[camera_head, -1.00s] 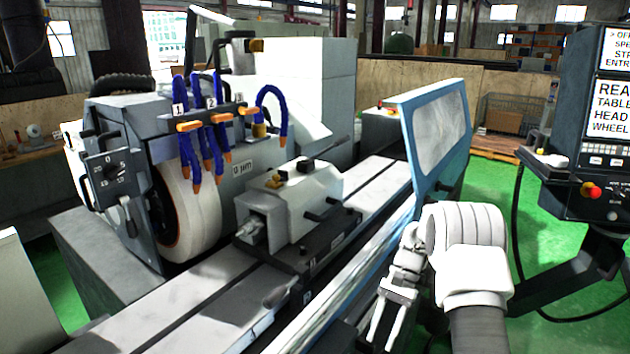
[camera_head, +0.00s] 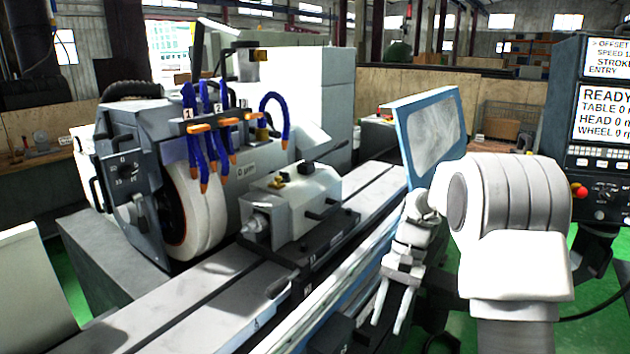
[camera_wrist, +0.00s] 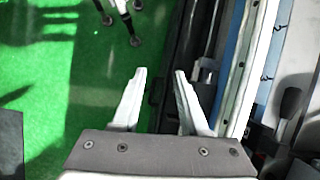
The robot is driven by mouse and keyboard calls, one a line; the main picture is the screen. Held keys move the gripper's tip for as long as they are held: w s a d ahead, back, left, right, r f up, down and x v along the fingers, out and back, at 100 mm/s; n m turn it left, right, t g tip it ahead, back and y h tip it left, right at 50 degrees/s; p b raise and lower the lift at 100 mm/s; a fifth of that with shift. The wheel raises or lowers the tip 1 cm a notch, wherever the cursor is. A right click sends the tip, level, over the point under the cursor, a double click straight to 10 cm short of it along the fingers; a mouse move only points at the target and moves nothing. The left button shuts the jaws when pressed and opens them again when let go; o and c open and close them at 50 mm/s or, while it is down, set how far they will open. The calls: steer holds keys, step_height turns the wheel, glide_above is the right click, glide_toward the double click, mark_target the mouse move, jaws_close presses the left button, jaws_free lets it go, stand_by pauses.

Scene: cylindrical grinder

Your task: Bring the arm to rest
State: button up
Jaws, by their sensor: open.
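My gripper (camera_head: 388,308) hangs at the front side of the grinder, pointing down, with its two fingers apart and nothing between them. In the wrist view the gripper (camera_wrist: 160,100) is open above the green floor and the dark front edge of the machine. My white arm bends in from the lower right of the head view. The cylindrical grinder (camera_head: 150,318) stands to the left of the gripper, with its white grinding wheel (camera_head: 195,215) and the grey headstock block (camera_head: 290,205) on the table. The gripper appears apart from the machine.
A blue-framed guard (camera_head: 433,140) stands upright behind my arm. The control panel (camera_head: 605,130) with a red button is at the right. A lever with a dark knob (camera_wrist: 291,102) shows at the right of the wrist view. Green floor (camera_wrist: 40,80) lies open at the left there.

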steer(key=s+r+n+t+h, duration=0.1)
steer(key=s+r+n+t, duration=0.1)
steer(key=s+r+t, duration=0.2)
steer(key=s+r+n+t+h, duration=0.2)
steer(key=s+r+t, duration=0.3)
steer(key=s+r, duration=0.6)
steer(key=s+n, duration=0.1)
steer(key=s, duration=0.7)
steer(key=shift+a+r+n, duration=0.2)
steer(key=shift+a+n, duration=0.1)
steer(key=shift+a, duration=0.1)
